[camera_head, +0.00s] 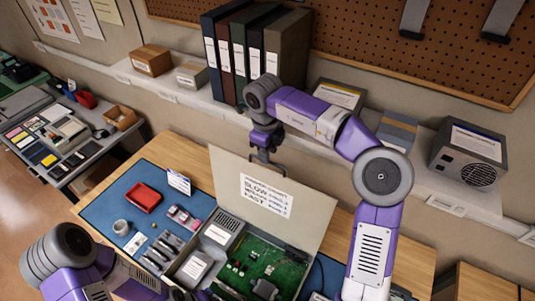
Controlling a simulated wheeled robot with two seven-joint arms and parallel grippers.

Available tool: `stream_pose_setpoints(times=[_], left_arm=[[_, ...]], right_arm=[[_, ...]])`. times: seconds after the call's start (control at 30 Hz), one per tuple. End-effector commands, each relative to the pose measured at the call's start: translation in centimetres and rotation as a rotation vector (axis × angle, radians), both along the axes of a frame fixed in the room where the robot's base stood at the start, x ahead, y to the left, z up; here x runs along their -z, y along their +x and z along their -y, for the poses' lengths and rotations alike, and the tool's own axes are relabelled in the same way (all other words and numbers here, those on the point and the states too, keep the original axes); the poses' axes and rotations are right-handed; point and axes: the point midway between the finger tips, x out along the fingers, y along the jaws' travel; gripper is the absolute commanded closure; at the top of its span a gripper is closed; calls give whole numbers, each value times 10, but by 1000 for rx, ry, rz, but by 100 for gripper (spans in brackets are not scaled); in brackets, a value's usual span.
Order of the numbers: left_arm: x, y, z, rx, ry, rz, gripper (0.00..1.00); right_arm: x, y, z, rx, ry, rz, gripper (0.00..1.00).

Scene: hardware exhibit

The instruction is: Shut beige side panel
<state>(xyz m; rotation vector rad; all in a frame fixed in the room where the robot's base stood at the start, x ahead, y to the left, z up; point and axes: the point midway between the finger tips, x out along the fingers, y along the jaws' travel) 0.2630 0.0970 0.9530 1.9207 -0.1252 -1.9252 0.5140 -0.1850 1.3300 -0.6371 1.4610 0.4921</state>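The beige side panel (300,213) stands open and raised, tilted, along the far side of the computer case. A white sign reading "SLOW" and "FAST" is on its face. The open case (219,232) shows a green circuit board (262,262), a power supply box and a drive box. My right gripper (266,163) is at the panel's top edge, left of its middle, on the far side. The edge partly hides its fingertips, so contact and finger opening are unclear. My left arm shows at the lower left; its gripper is not in view.
A blue mat (105,213) on the wooden table holds a red tray (143,197), a small cup (121,227) and small parts. Behind, a shelf holds binders (287,45), boxes and a power supply unit (469,153). A grey side table (65,170) stands left.

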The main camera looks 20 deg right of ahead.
Motion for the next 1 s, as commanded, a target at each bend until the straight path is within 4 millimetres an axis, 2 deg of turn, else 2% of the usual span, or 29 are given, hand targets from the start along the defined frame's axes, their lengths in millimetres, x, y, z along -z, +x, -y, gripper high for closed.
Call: stream_pose_setpoints(times=[0.1, 0.2, 0.5, 0.53, 0.77, 1.0], left_arm=[[-1, 0, 0, 0, 0, 0, 57], [-1, 0, 0, 0, 0, 0, 57], [-1, 0, 0, 0, 0, 0, 57], [-1, 0, 0, 0, 0, 0, 57], [-1, 0, 0, 0, 0, 0, 57], [-1, 0, 0, 0, 0, 0, 57]], right_arm=[[16, 1, 1, -1, -1, -2, 64], [23, 1, 2, -1, 0, -1, 64], [27, 2, 2, 0, 1, 1, 64], [27, 2, 2, 0, 1, 1, 66], [26, 2, 2, 0, 1, 1, 100], [26, 2, 2, 0, 1, 1, 100]])
